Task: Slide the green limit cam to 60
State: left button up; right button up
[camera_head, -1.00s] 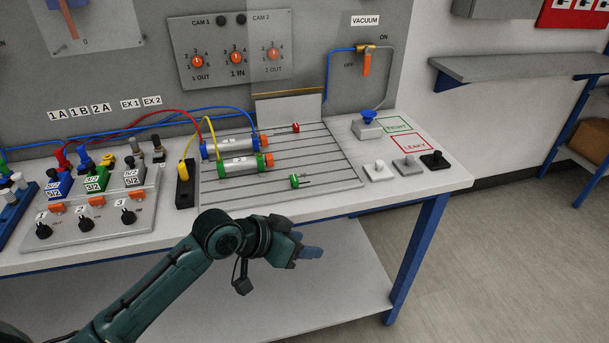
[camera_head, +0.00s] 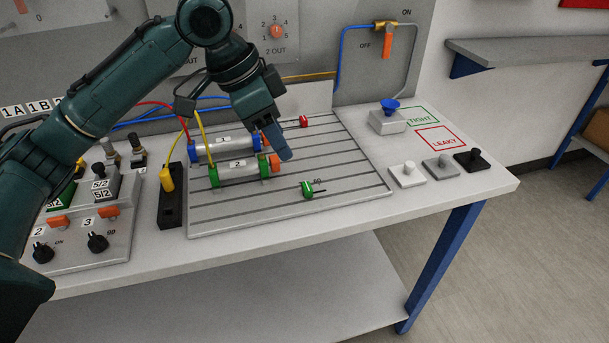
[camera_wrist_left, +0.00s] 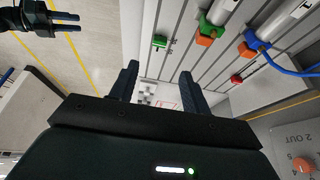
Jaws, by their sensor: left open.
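The green limit cam (camera_head: 308,190) sits on a slotted plate (camera_head: 345,200), near its front edge. A mark reading 60 shows just to its right. The cam also shows in the left wrist view (camera_wrist_left: 160,41), ahead of the fingers. My left gripper (camera_head: 278,145) is above the plate, behind and left of the cam, apart from it. Its two fingers are spread and empty in the left wrist view (camera_wrist_left: 160,84). My right gripper (camera_wrist_left: 68,22) shows at the top left of that view, with two prongs apart and nothing between them.
Two cylinders with blue (camera_head: 193,152) and green (camera_head: 213,177) end caps lie on the plate's left side. A red cam (camera_head: 303,121) sits farther back. A valve panel (camera_head: 110,235) stands at left. The plate's front right is clear.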

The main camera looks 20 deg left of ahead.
aim_at(307, 186)
pick_arm(q)
jog(key=b+x, duration=0.1)
jog(key=x, duration=1)
jog(key=shift+w+d+f, duration=0.1)
jog(key=shift+d+f, duration=0.1)
jog(key=shift+f, duration=0.15)
grip_shut()
